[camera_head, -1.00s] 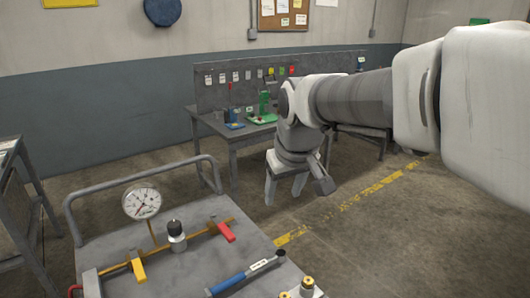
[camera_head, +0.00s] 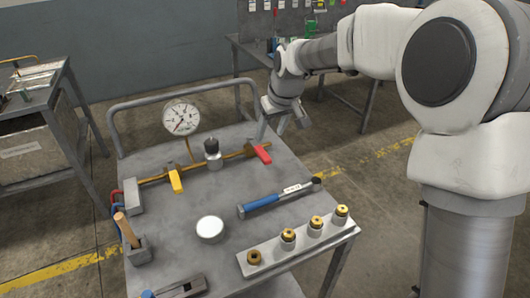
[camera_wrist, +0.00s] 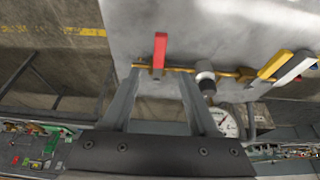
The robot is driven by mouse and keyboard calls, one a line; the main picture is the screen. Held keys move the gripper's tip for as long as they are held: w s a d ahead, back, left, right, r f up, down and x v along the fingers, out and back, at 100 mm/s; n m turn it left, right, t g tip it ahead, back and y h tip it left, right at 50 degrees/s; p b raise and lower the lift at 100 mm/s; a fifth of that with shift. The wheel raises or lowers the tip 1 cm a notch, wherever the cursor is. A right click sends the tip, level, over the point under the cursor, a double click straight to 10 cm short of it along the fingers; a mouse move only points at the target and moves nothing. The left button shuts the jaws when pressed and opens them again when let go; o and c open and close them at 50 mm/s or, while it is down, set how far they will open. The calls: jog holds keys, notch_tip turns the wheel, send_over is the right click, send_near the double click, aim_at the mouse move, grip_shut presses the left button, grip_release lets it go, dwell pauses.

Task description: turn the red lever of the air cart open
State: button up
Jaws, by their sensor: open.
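The air cart (camera_head: 215,262) is a grey table with a brass pipe along its back. The red lever (camera_head: 263,154) sits at the pipe's right end, crosswise to the pipe and pointing toward the cart's front. My gripper (camera_head: 283,128) is open and empty, pointing down behind the lever at the cart's back right edge. In the wrist view the red lever (camera_wrist: 160,50) lies centred just beyond and between the two fingertips (camera_wrist: 160,76). No finger visibly touches it. A yellow lever (camera_head: 176,180) sits further left on the same pipe, also crosswise.
A pressure gauge (camera_head: 181,116) and a black-topped regulator (camera_head: 212,150) stand left of the red lever. A blue-handled tool (camera_head: 262,205), a round white tin (camera_head: 210,228) and a rack of brass fittings (camera_head: 285,250) lie in front. The cart's rail (camera_head: 170,95) rises behind.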

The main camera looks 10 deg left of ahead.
aim_at(263, 154)
jog(key=b+x, duration=0.1)
jog(key=x, duration=0.9)
jog(key=shift+w+a+f+b, duration=0.1)
jog(key=shift+a+f+b, duration=0.05)
jog(key=shift+f+b, duration=0.15)
grip_shut()
dwell(0.9)
